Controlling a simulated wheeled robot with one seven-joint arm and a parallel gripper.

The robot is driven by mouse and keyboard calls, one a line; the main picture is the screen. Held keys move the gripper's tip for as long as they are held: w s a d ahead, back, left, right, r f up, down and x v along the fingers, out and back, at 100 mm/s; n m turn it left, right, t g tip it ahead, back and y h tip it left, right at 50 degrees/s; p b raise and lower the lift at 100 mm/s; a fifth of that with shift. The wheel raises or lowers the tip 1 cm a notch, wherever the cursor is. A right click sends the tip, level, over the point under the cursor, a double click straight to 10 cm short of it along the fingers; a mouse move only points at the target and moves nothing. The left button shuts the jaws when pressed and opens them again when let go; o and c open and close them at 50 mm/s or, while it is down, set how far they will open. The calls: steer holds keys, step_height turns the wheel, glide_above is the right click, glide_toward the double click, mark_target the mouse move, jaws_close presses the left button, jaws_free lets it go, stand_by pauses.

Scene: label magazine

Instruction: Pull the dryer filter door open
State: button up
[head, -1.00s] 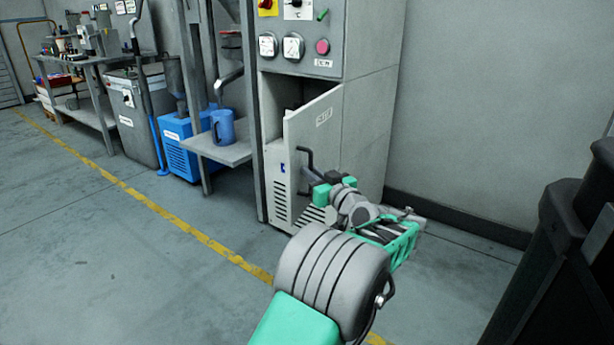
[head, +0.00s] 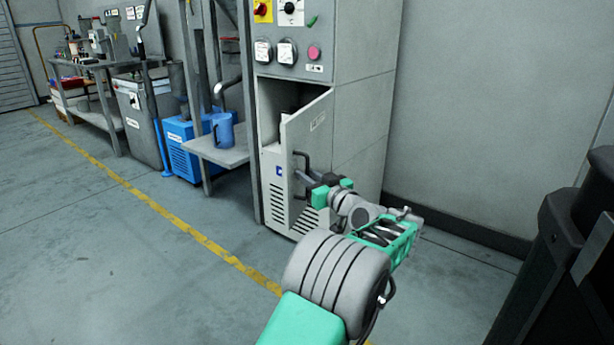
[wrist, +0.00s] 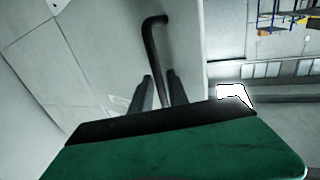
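The dryer filter door (head: 315,135) is a pale grey panel on the front of the grey cabinet, standing partly open. It is hinged at its right side, and a dark gap shows behind its left edge. A dark bar handle (head: 297,158) stands out from its face and shows in the wrist view (wrist: 153,40). My gripper (head: 306,179) is at the handle. In the wrist view its two dark fingers (wrist: 161,85) lie on either side of the bar, close against it. The lower part of the handle is hidden by my gripper.
The cabinet's control panel (head: 290,45) is above the door. A shelf with a blue jug (head: 223,130) stands to the left, with a blue unit (head: 190,148) beyond. A dark object (head: 560,250) is at the right. The floor in front left is clear.

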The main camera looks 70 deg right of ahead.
steer(key=shift+o, duration=1)
steer(key=shift+w, duration=0.1)
steer(key=p+v, duration=0.2)
steer(key=v, duration=0.6)
